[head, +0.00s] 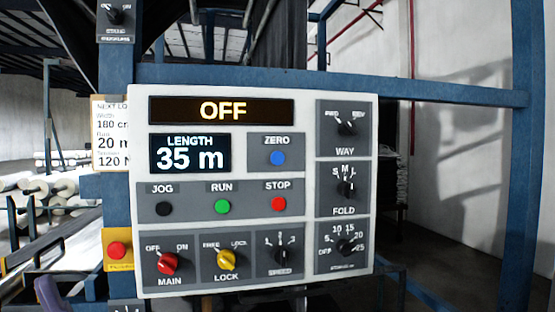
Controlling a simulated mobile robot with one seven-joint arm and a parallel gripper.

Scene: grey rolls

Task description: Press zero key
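The zero key (278,158) is a round blue button under the label ZERO, at the upper middle of a white control panel (309,140) in the head view. It is uncovered and nothing touches it. The length display (190,154) to its left reads 35 m. The wide display (222,111) above reads OFF in yellow. My gripper is not in view.
Below are black JOG (163,209), green RUN (222,206) and red STOP (279,204) buttons. MAIN (168,263), LOCK (227,258) and other knobs line the bottom and right. A red button on a yellow box (117,250) sits left. Blue posts (520,150) frame the panel.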

